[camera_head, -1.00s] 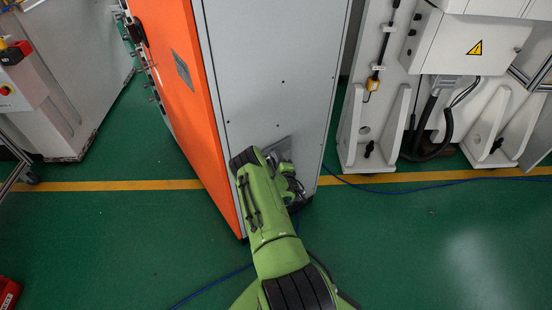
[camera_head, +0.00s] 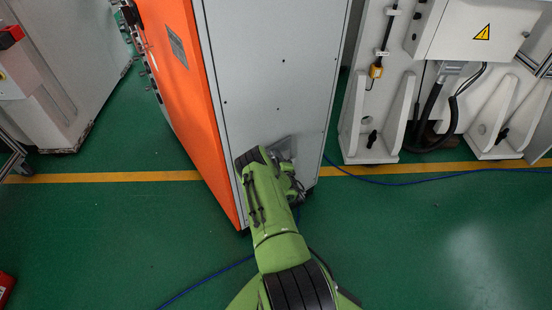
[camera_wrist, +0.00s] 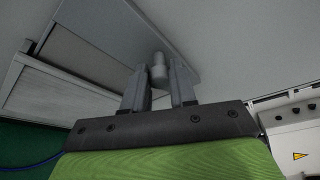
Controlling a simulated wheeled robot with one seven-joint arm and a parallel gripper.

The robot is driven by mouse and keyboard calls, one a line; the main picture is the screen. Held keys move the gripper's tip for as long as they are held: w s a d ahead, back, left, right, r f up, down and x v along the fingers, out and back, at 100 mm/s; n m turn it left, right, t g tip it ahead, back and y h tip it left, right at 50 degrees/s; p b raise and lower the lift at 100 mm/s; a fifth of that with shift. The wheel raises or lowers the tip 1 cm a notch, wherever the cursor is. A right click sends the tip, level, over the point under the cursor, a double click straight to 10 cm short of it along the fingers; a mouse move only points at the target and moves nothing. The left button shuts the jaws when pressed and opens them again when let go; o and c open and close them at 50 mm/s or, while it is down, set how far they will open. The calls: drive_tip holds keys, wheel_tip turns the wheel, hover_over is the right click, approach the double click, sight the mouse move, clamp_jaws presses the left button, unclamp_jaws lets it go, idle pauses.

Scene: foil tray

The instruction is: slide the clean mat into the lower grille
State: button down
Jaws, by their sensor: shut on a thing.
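My gripper (camera_wrist: 158,82) has its two grey fingers on either side of a short grey knob (camera_wrist: 158,62) and is shut on it. The knob stands on a flat grey plate (camera_wrist: 105,30) against the pale cabinet wall. Left of the plate in the wrist view is a pale framed panel (camera_wrist: 45,88); I cannot tell whether it is the mat or the grille. In the head view the plate (camera_head: 284,147) shows low on the cabinet's grey side, partly hidden by my green arm. My fingertips are hidden there. I cannot clearly identify the clean mat.
The tall orange and grey cabinet (camera_head: 270,70) stands directly before my arm. White machine supports (camera_head: 372,125) and a white box with a warning sign (camera_head: 475,35) are at the right. A blue cable (camera_head: 210,278) crosses the green floor, which is open at left and right.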

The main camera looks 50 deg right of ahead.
wheel_tip(320, 180, down, 8)
drive_tip(key=b, duration=0.5)
drive_tip(key=shift+f, duration=0.2)
idle(0.4)
drive_tip(key=c, duration=0.8)
unclamp_jaws()
drive_tip(key=shift+s+a, duration=0.1)
drive_tip(key=p+v, duration=0.7)
drive_tip(key=v, duration=0.8)
drive_tip(key=shift+s+a, duration=0.15)
drive_tip(key=shift+s, duration=0.1)
